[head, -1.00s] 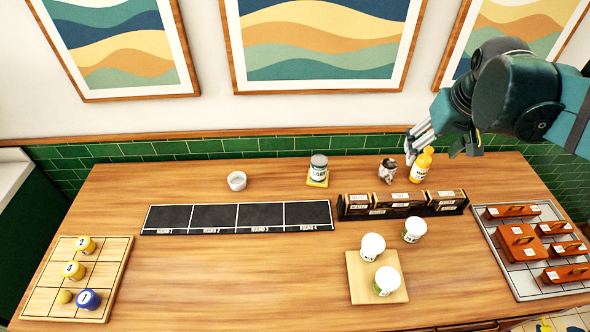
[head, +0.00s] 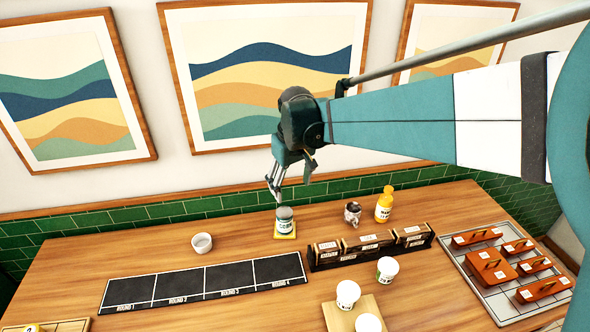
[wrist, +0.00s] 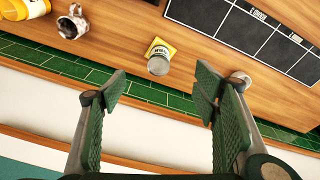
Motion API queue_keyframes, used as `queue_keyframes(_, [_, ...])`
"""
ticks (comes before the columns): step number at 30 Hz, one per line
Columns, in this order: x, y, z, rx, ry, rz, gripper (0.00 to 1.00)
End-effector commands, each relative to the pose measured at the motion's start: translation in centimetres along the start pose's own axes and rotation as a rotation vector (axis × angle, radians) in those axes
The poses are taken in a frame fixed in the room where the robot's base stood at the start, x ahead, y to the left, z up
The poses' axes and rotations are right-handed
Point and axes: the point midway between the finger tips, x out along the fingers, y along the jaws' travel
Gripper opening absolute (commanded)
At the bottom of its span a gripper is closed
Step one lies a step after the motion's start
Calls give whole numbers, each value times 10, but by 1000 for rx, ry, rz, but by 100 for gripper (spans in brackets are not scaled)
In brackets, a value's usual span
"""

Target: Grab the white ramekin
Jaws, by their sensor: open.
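The white ramekin (head: 202,243) is a small round white cup standing upright on the wooden table, left of the grey-lidded jar and behind the black mat. In the wrist view the ramekin (wrist: 240,77) shows at the right, partly hidden by a finger. My gripper (head: 291,188) is above the back of the table, near the jar, up and to the right of the ramekin. In the wrist view my gripper (wrist: 160,95) has its fingers wide apart with nothing between them touching either one.
A grey-lidded jar (head: 285,219) stands on a yellow square beside the ramekin. A black mat (head: 205,282) with marked rounds lies in front. A metal pitcher (head: 352,213), a yellow bottle (head: 384,205) and a dark box rack (head: 370,247) are to the right. Green tiles (head: 130,233) line the wall.

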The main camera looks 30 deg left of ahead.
Motion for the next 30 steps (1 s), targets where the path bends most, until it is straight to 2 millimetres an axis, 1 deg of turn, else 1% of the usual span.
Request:
queue_keyframes(1, [10, -14, -12, -24, -6, -5, 60])
queue_keyframes(3, [22, -30, -25, -53, -16, -12, 60])
queue_keyframes(8, [49, -69, -53, -117, -38, -26, 60])
queue_keyframes(15, [93, -133, -88, -216, -72, -46, 60])
queue_keyframes(20, [123, -179, -107, -282, -95, -58, 60])
queue_keyframes(24, [150, -221, -120, -340, -116, -69, 60])
queue_keyframes(27, [169, -250, -127, -377, -129, -75, 60])
queue_keyframes(30, [184, -273, -131, -409, -141, -80, 60])
